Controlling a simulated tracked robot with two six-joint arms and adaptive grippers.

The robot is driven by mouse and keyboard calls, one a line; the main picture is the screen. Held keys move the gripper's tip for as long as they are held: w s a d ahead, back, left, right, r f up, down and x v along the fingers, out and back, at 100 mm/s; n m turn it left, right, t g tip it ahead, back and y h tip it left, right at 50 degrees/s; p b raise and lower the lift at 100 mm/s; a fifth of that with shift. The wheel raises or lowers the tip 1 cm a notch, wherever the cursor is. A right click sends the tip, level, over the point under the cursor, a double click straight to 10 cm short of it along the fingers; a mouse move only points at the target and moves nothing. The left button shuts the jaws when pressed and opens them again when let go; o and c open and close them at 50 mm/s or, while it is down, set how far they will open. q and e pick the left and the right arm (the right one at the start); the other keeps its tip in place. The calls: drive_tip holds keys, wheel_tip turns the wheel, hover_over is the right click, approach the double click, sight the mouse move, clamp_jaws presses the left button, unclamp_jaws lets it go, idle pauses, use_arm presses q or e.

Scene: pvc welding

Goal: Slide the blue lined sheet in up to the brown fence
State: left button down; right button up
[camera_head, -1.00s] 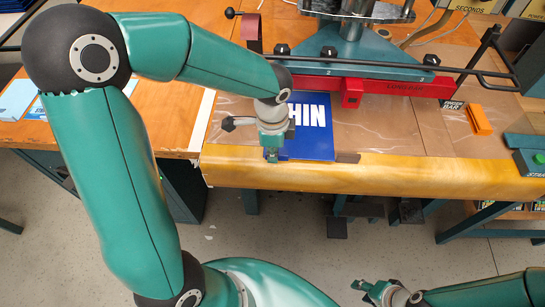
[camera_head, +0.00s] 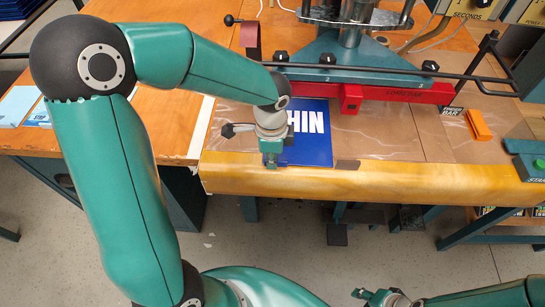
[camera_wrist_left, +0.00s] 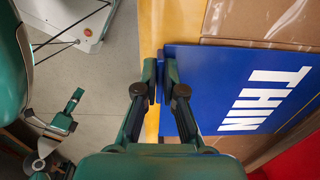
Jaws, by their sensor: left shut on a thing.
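A blue sheet (camera_head: 310,146) with large white lettering lies near the front edge of the table, its far edge close to the red bar. It also shows in the left wrist view (camera_wrist_left: 205,75), where the letters read THIN. My left gripper (camera_head: 271,160) is shut on the sheet's near left part; in the left wrist view its fingers (camera_wrist_left: 160,80) pinch a blue edge. My right gripper (camera_wrist_left: 55,110) is open and empty, away from the table.
The red bar (camera_head: 400,95) of the teal machine (camera_head: 345,65) crosses behind the sheet, with a black rod above it. An orange block (camera_head: 478,124) lies at the right. Pale blue sheets (camera_head: 18,105) lie on the left table. The surface right of the blue sheet is mostly clear.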

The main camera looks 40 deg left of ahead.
use_arm(q)
drive_tip(key=shift+f, duration=0.1)
drive_tip(key=shift+w, duration=0.1)
idle(0.3)
drive_tip(key=c, duration=1.2)
unclamp_jaws()
drive_tip(key=shift+s+d+r+p, duration=0.1)
drive_tip(key=shift+s+r+p, duration=0.15)
drive_tip(key=shift+r+p, duration=0.55)
drive_tip(key=shift+s+d+r+p, duration=0.1)
drive_tip(key=shift+s+r+p, duration=0.15)
drive_tip(key=shift+r+p, duration=0.55)
drive_tip(key=s+d+r, duration=0.3)
drive_tip(key=s+d, duration=0.1)
drive_tip(key=s, duration=0.2)
drive_tip(key=shift+s+d+r, duration=0.15)
drive_tip(key=shift+s, duration=0.25)
drive_tip(key=s+d+f+n+h+p, duration=0.1)
drive_tip(key=d+f+n+h, duration=0.1)
drive_tip(key=d+f+n, duration=0.2)
drive_tip(key=s+d+f+n+h+p, duration=0.1)
drive_tip(key=d+f+n, duration=0.3)
drive_tip(key=f+n, duration=0.5)
wheel_tip(320, 180, down, 10)
drive_tip(key=shift+s+f+n+h+p, duration=0.15)
drive_tip(key=shift+n+h+p, duration=0.25)
drive_tip(key=shift+h+p, duration=0.1)
